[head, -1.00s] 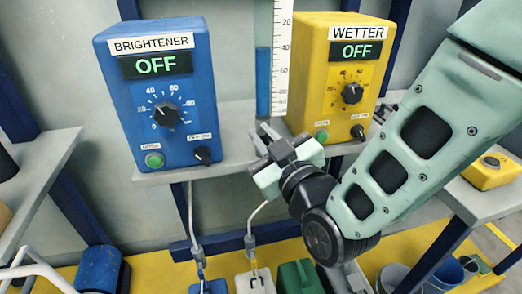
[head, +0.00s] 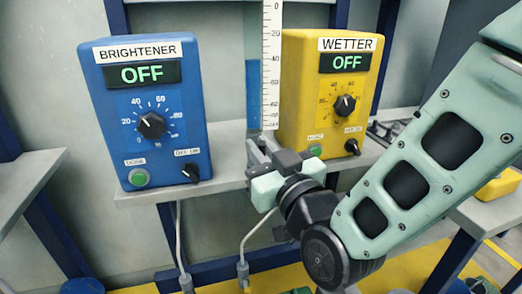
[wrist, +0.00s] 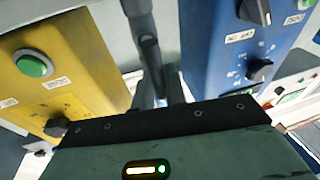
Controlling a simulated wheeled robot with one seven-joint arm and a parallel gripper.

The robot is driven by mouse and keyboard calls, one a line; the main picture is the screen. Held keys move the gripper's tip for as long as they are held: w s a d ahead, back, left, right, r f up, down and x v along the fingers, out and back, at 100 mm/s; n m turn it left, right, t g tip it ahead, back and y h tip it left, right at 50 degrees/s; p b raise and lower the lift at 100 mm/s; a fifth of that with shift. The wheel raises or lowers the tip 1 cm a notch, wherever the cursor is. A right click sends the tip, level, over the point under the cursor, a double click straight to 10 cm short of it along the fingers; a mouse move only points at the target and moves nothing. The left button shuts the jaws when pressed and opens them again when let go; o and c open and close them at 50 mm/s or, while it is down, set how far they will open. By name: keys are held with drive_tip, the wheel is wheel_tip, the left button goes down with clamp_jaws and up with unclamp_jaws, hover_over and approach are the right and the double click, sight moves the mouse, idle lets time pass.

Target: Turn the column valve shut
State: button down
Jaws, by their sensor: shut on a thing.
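The column (head: 270,60) is a clear graduated tube with blue liquid and a white scale, between the blue and yellow boxes in the head view. My gripper (head: 258,150) is at its foot, just above the grey shelf. Its narrow fingers are shut on the column valve, which is mostly hidden behind them in the head view. In the wrist view the gripper (wrist: 165,90) reaches away between the two boxes, with a dark upright part (wrist: 146,40) beyond the fingers. I cannot make out the valve handle's angle.
The blue BRIGHTENER box (head: 150,100) stands left of my gripper and the yellow WETTER box (head: 312,90) close on its right. Both displays read OFF. Both boxes carry dials, switches and green buttons. The grey shelf (head: 225,180) runs under them, with hoses hanging below.

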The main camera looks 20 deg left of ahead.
drive_tip(key=c, duration=1.5)
unclamp_jaws()
drive_tip(key=shift+d, duration=0.1)
drive_tip(key=b+v, duration=1.2)
drive_tip(key=b, duration=0.3)
